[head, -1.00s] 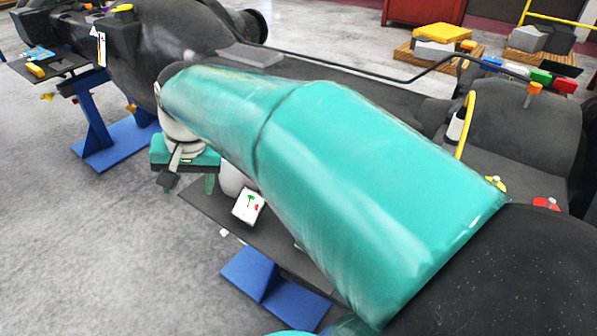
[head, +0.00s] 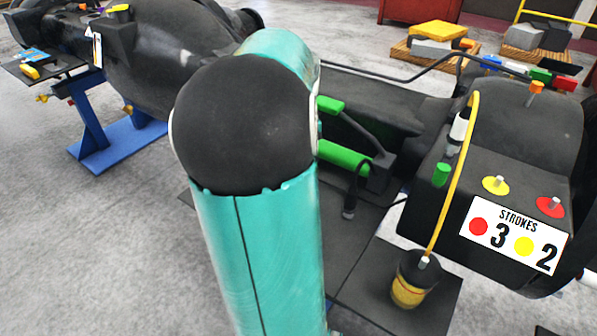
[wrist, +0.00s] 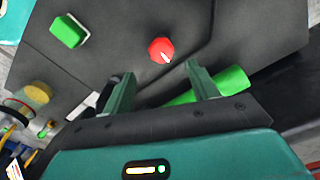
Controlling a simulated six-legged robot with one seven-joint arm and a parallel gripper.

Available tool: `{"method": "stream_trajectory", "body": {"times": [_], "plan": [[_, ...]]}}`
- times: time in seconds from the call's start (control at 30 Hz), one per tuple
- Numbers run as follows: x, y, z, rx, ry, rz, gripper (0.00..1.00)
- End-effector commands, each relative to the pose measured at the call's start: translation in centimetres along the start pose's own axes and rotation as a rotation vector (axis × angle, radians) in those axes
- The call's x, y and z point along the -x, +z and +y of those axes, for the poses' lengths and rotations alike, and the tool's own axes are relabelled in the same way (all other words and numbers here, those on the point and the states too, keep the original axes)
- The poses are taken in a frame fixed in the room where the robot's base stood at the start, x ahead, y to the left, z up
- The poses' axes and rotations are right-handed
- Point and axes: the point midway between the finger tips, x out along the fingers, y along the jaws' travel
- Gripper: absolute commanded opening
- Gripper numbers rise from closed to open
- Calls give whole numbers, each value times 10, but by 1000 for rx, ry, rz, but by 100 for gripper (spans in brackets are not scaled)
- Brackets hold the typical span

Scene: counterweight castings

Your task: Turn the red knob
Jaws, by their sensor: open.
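The red knob (wrist: 161,50) is round with a white pointer mark and sits on a dark casting face in the wrist view. My gripper (wrist: 160,69) is open, and the knob shows just beyond and between its two fingertips. I see no contact, and the depth gap is hard to tell. In the head view my arm covers the gripper and I cannot make out this knob.
A green block (wrist: 68,31) and a green cylinder (wrist: 222,84) are near the knob. In the head view, a STROKES label (head: 514,236) sits below a yellow disc (head: 496,186) and a red disc (head: 550,207). A yellow hose (head: 455,175) hangs nearby.

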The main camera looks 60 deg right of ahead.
Motion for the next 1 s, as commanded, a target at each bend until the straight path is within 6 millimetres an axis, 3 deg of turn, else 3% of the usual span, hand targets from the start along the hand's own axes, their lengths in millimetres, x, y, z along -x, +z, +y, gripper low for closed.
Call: {"method": "stream_trajectory", "body": {"times": [0.2,0.4,0.77,1.0], "plan": [[-44,2,-1,2,4,0,59],[-70,2,-2,3,2,0,59],[-77,2,-2,4,0,1,59],[-76,2,-2,4,0,1,14]]}}
